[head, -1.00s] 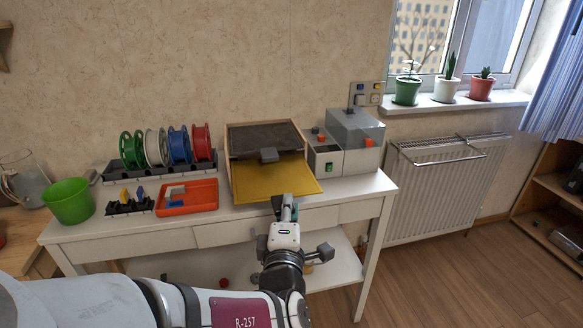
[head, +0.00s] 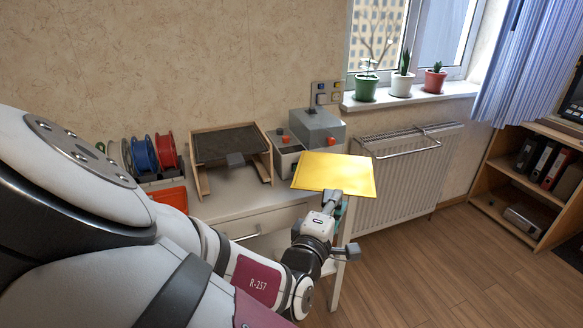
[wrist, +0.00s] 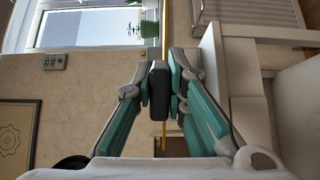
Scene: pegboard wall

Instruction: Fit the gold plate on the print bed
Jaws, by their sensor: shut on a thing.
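The gold plate (head: 333,172) is a thin flat yellow square, held out in the air to the right of the wooden-framed printer. My gripper (head: 334,194) is shut on its near edge. In the wrist view the plate (wrist: 164,40) shows edge-on as a thin yellow line between the closed fingers of my gripper (wrist: 160,78). The printer (head: 201,180) has wooden sides, a dark panel on top and a small grey block at its front. A pale surface shows between its sides below the panel; I cannot tell how much of this is the print bed.
A grey machine with an orange knob (head: 318,128) stands on the white table (head: 228,204) right of the printer. Filament spools (head: 143,153) and an orange tray (head: 171,196) are to the left, partly behind my arm. A radiator (head: 411,180) is at the right.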

